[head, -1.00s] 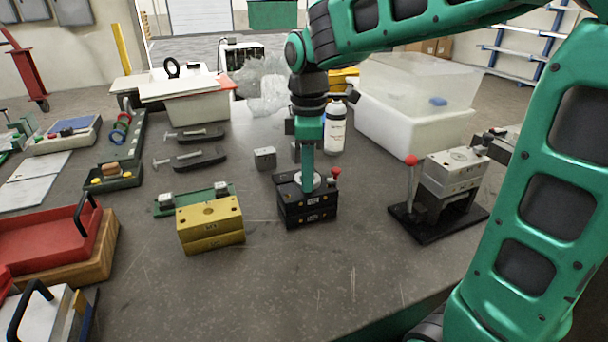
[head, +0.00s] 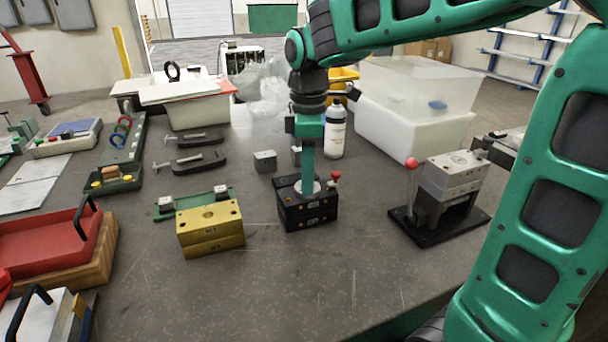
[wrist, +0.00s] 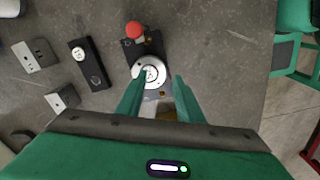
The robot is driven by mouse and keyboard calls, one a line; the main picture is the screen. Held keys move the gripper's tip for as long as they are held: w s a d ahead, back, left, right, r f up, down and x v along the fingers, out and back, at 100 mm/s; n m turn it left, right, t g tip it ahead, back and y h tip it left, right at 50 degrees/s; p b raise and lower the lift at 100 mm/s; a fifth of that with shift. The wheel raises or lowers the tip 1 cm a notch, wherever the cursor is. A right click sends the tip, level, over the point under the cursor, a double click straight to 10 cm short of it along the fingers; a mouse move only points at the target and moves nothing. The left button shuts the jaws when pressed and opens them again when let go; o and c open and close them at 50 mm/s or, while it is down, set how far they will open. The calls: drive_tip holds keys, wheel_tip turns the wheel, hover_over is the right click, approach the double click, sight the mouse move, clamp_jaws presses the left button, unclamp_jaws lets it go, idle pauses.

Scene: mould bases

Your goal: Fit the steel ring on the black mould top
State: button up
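The black mould (head: 308,215) stands on the bench, with a red knob (head: 336,175) at its back right corner. The steel ring (head: 318,188) lies on the mould top, partly hidden by a finger in the head view. The wrist view shows the ring (wrist: 149,72) around a round centre on the mould top; I cannot tell whether it is fully seated. My gripper (wrist: 160,80) points down over the mould.
A yellow mould block (head: 210,230) stands left of the black mould. A grey block on a black stand (head: 452,175) is at right. A white bottle (head: 335,130) and small steel block (head: 264,161) are behind. The bench front is clear.

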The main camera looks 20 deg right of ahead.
drive_tip(key=shift+r, duration=0.1)
wheel_tip(320, 180, up, 10)
drive_tip(key=r, duration=0.1)
drive_tip(key=s+d+f+m, duration=0.6)
drive_tip(key=s, duration=0.1)
drive_tip(key=s+d+f+m, duration=0.6)
drive_tip(key=s+m, duration=0.1)
drive_tip(key=s, duration=0.1)
drive_tip(key=s+d+f+m, duration=0.5)
drive_tip(key=s+f+m, duration=0.1)
drive_tip(key=s+m, duration=0.1)
drive_tip(key=shift+s+d+f, duration=0.2)
drive_tip(key=shift+s, duration=0.2)
drive_tip(key=shift+s+d+f, duration=0.2)
drive_tip(key=shift+s, duration=0.15)
drive_tip(key=shift+w+f, duration=0.3)
drive_tip(key=shift+w, duration=0.45)
drive_tip(key=shift+s+r, duration=0.1)
